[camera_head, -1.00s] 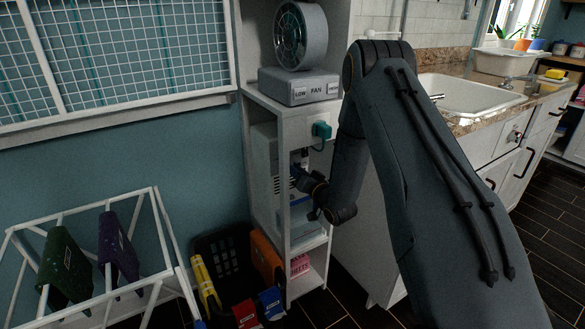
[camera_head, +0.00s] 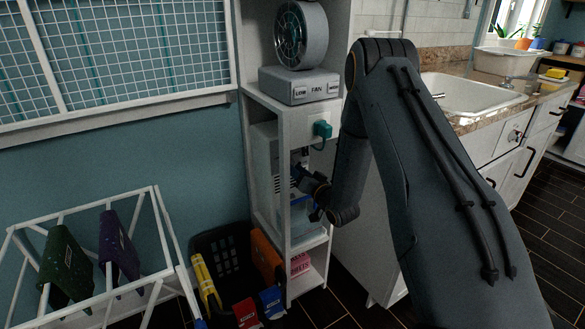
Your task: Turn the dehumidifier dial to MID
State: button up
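The dehumidifier (camera_head: 264,160) is a pale box on the middle shelf of the white shelf unit, below the fan, partly behind the unit's front post. Its dial cannot be made out; my gripper and wrist cover much of its front. My gripper (camera_head: 298,174) is dark and reaches into the shelf opening from the right, at the dehumidifier's front. The fingertips are too small and dark to tell whether they are open or shut, or whether they touch the dial.
A fan (camera_head: 301,36) stands on a grey base with LOW and FAN labels above. A teal plug (camera_head: 322,129) sticks out from the unit's side. A black basket (camera_head: 222,262) and white drying rack (camera_head: 150,262) stand left. The sink counter (camera_head: 470,120) is right.

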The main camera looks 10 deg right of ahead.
jog(key=v, duration=0.7)
jog(key=shift+w, duration=0.1)
